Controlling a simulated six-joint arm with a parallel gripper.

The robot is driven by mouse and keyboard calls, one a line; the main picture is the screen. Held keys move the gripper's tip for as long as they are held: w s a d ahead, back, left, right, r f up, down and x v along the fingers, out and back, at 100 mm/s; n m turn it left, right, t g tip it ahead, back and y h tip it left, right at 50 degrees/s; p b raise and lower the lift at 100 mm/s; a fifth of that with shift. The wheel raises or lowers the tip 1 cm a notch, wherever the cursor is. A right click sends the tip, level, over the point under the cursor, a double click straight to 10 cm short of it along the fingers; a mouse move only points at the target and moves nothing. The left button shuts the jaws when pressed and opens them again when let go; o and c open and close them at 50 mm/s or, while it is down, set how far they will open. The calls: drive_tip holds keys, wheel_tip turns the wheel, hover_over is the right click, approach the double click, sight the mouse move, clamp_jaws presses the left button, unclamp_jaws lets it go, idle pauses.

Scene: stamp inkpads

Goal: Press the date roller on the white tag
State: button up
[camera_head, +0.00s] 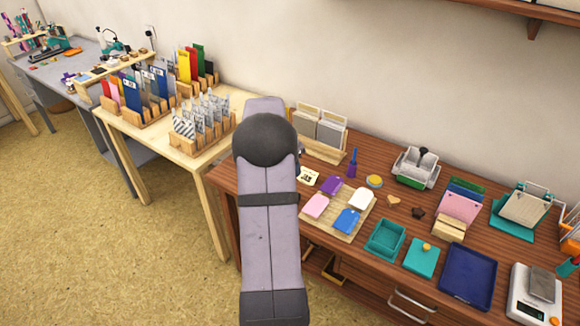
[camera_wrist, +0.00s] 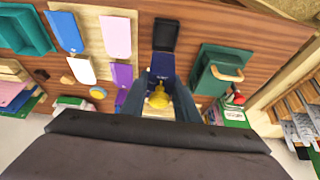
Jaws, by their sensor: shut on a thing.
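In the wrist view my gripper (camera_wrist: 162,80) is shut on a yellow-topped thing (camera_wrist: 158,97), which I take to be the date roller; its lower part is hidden. A dark blue piece (camera_wrist: 162,64) shows just beyond the fingertips; I cannot tell whether it touches the held thing. The white tag (camera_head: 362,199) lies on a pale wooden board (camera_head: 340,234) with purple, pink and blue tags. It also shows in the wrist view (camera_wrist: 80,69), left of my gripper. In the head view my arm hides the gripper.
A black open case (camera_wrist: 166,35) lies beyond the dark blue piece. A green block with a wooden handle (camera_wrist: 218,72) stands to the right. A yellow round tin (camera_head: 374,181) and a purple-blue stamp (camera_head: 352,164) stand behind the board; a teal tray (camera_head: 385,240) is to its right.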

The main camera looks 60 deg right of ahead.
drive_tip(key=s+d+m+g+p, duration=0.15)
drive_tip(key=s+d+p, duration=0.3)
drive_tip(key=s, duration=0.75)
drive_tip(key=s+d+m+p, duration=0.3)
drive_tip(key=s+p, duration=0.2)
drive_tip(key=s, duration=0.7)
drive_tip(key=shift+w+d+r+n+t, duration=0.1)
drive_tip(key=shift+w+d+n+t, duration=0.3)
drive_tip(key=shift+w+d+n, duration=0.65)
drive_tip(key=shift+w+d+r+n+t, duration=0.1)
drive_tip(key=shift+w+d+n+t, duration=0.4)
drive_tip(key=shift+d+n, duration=0.55)
drive_tip(key=shift+w+a, duration=0.1)
drive_tip(key=shift+a, duration=0.1)
drive_tip(key=shift+f, duration=0.25)
drive_tip(key=b, duration=0.4)
hover_over(364, 194)
drive_tip(key=a, duration=0.2)
drive_tip(key=shift+a+f, duration=0.15)
drive_tip(key=shift+f, duration=2.65)
drive_tip(key=shift+f, duration=0.65)
drive_tip(key=shift+r, duration=0.1)
